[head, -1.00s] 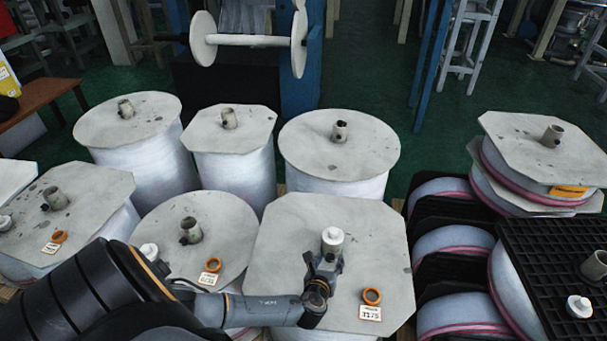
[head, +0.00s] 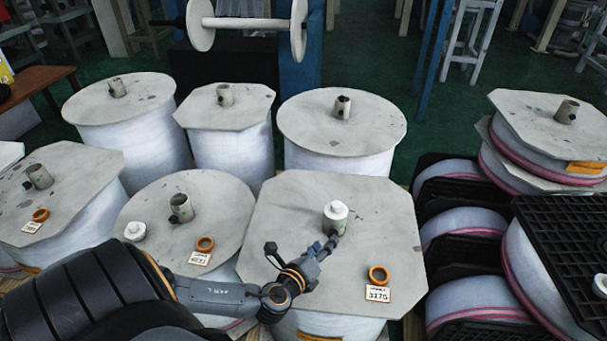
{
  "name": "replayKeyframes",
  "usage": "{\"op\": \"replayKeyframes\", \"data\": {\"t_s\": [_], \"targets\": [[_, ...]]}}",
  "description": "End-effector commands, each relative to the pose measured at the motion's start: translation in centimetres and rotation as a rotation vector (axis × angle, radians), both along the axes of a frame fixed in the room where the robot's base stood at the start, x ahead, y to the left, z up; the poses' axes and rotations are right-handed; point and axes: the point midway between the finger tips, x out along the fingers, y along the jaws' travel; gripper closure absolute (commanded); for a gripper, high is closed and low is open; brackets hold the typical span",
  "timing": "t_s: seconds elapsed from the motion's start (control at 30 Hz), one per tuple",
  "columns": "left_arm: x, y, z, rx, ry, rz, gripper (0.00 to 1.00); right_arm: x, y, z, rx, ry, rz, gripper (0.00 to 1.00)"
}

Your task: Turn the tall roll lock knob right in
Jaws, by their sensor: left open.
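The white lock knob (head: 336,211) sits on the upright hub of the octagonal-topped roll (head: 385,215) in the middle front. My left gripper (head: 301,246) is over this roll's top, to the front left of the knob. Its fingers are spread wide and hold nothing. One finger reaches toward the foot of the knob's hub; I cannot tell whether it touches. The other finger stands off to the left. My right gripper is not in view.
A loose white cap (head: 135,231) lies on the round roll to the left. Several tall rolls stand behind. Black pallets (head: 570,240) with rolls stand at the right.

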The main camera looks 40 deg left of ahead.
Motion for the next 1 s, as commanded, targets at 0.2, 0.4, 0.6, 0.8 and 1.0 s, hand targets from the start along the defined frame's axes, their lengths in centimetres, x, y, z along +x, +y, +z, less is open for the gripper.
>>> {"op": "replayKeyframes", "data": {"t_s": [0.2,0.4,0.6,0.8,1.0], "targets": [[-4.3,-0.8,1.0,0.0,0.005,-0.001,0.52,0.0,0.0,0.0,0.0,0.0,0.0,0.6],[-7.3,-1.3,2.0,0.002,0.002,0.0,0.52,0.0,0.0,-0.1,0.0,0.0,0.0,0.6],[-8.7,-1.5,2.5,0.003,0.001,0.001,0.52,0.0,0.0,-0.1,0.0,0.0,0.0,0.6],[-9.0,-1.6,2.6,0.002,0.0,0.001,0.52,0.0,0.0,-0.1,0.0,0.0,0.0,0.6],[-8.9,-1.6,2.6,0.002,-0.001,0.001,0.52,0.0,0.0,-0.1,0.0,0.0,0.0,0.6]]}}
